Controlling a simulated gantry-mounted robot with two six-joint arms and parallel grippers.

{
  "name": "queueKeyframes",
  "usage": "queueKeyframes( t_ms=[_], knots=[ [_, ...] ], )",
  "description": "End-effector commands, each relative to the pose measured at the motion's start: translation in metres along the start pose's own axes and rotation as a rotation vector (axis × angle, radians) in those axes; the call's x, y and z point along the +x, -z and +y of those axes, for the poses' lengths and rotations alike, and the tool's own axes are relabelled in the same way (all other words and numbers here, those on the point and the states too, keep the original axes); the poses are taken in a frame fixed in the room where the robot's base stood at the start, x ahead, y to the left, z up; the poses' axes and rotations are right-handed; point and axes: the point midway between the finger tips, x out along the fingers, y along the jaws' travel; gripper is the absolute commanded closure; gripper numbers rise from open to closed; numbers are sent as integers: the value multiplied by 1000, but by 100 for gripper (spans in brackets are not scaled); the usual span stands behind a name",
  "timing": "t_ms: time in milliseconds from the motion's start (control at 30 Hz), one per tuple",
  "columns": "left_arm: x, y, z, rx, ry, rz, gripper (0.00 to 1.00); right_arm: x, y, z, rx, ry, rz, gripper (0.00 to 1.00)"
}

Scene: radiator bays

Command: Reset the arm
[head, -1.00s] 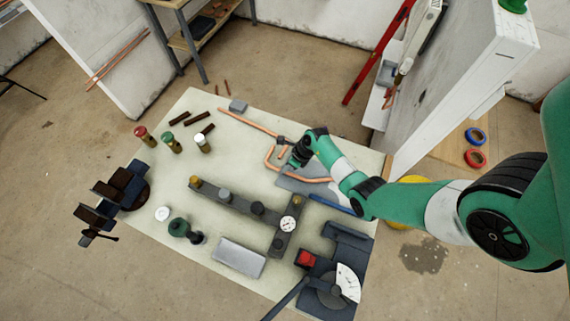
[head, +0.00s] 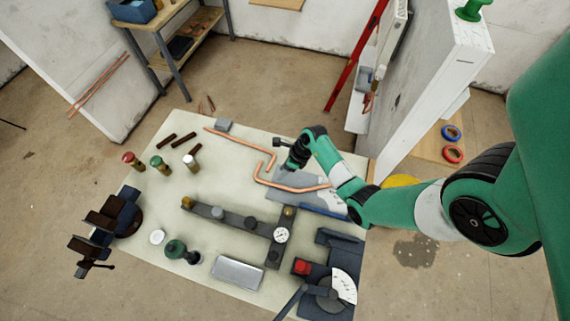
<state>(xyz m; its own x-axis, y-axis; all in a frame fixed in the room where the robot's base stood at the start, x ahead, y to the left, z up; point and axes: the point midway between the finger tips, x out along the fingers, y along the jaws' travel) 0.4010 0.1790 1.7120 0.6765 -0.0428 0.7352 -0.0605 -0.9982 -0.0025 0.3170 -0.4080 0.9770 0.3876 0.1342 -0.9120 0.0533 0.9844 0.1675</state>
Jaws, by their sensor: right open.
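My right arm comes in from the right in the head view, green and white. My right gripper (head: 289,161) is over the right part of the pale table, just above a bent copper pipe (head: 268,168). The gripper is open, and no object shows between its fingers; the fingertips are small and partly hidden by the wrist. The copper pipe lies on the table, its lower end across a grey plate (head: 312,200). My left gripper is not in view.
The table (head: 150,205) holds a dark manifold with a gauge (head: 281,235), several capped cylinders (head: 157,162), a vise (head: 118,217) and a bender with a white dial (head: 343,287). A white partition (head: 420,95) stands right of the table. Bare floor lies left.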

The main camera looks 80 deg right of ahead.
Motion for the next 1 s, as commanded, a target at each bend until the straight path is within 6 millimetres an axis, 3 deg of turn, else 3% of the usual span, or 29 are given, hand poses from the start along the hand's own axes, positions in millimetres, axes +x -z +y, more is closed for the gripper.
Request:
queueKeyframes(
  t_ms=[33, 200, 700, 767, 833, 933, 1000],
  knots=[
    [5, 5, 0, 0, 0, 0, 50, -14, -1, 0, 1, 2, -2, 48],
    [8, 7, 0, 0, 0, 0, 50, -32, 0, 0, 0, 0, -1, 48],
    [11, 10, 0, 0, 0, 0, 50, -35, -5, 7, -18, -8, 3, 48],
    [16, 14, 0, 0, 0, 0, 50, -40, -20, 17, -59, -14, -1, 48],
    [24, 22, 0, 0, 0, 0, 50, -51, -52, 33, -135, -18, -18, 48],
    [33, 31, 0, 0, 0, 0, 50, -78, -116, 65, -269, -24, -96, 48],
    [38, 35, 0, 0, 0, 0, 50, -99, -162, 100, -355, -65, -196, 48]
  ],
)
